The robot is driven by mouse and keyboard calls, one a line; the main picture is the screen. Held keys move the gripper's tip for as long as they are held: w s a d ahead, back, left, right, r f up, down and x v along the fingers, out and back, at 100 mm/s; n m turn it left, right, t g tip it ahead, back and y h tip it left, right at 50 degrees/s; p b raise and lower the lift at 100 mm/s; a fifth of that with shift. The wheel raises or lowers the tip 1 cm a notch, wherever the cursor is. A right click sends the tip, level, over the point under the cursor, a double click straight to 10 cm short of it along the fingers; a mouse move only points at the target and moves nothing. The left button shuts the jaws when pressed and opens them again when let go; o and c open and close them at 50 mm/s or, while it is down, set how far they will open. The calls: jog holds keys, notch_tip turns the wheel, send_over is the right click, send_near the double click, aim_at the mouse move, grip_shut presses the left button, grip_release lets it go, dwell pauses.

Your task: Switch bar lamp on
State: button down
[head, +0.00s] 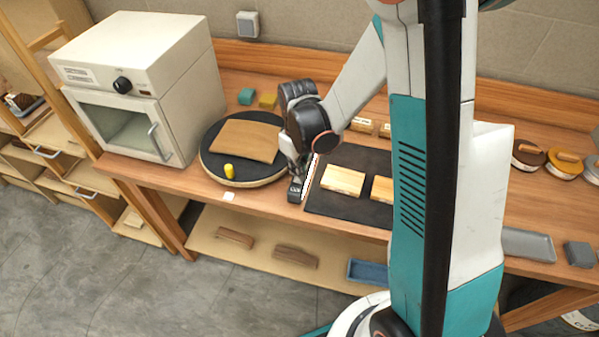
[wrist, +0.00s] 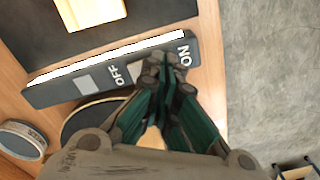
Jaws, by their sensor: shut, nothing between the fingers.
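The bar lamp (head: 310,178) is a long dark bar on the bench, at the left edge of a dark mat. In the wrist view the bar lamp (wrist: 62,90) lies across the upper left, with a bright white strip along its far edge. OFF is printed near its middle and ON near its right end. A grey square patch (wrist: 86,84) shows left of OFF. My gripper (wrist: 165,68) is shut and empty, its tips over the bar between OFF and ON. I cannot tell whether they touch it. The fingers hide part of the bar there. In the head view my gripper (head: 297,178) is at the bar's near end.
A round dark board (head: 207,165) with a curved wooden sheet (head: 246,141) and a yellow peg (head: 229,171) stands left of the bar. A white oven (head: 135,80) is farther left. Wooden blocks (head: 343,180) lie on the dark mat (head: 330,207) to the right.

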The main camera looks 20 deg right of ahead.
jog(key=shift+r+p, duration=1.55)
jog(key=shift+r, duration=1.25)
